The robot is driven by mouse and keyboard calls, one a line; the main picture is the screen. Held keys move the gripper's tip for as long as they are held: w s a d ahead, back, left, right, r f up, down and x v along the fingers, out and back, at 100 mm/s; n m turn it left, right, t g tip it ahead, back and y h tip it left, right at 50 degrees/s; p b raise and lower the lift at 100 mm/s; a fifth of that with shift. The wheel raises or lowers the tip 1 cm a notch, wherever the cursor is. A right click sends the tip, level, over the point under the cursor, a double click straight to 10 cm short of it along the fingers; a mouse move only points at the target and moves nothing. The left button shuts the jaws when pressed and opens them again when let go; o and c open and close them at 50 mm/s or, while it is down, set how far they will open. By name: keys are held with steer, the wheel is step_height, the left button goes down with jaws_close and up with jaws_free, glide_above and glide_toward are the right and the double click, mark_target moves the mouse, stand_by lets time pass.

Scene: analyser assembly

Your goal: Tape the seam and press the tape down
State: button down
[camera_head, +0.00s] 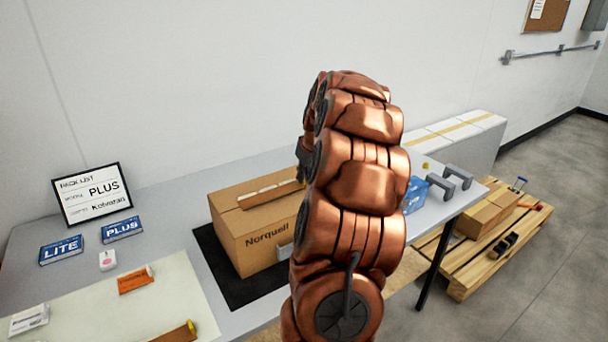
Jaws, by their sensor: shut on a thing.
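A brown cardboard box (228,223) marked "Norquell" stands on a black mat (215,258) on the table. A raised-looking brown strip with a pale upper edge (268,194) runs along its top; I cannot tell whether this is the seam's flap edge or tape. My copper arm hides the box's right part. A dark part of my gripper (303,160) shows at the arm's left edge, above the box top. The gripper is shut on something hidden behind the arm.
A blue box (414,195) and grey handles (450,182) stand right. A pallet (480,255) with a carton is on the floor.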

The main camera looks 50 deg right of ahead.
steer(key=shift+f, duration=0.1)
steer(key=c, duration=1.2)
jaws_free()
steer(key=shift+r+p, duration=0.4)
steer(key=shift+r, duration=3.1)
steer(key=shift+c, duration=0.4)
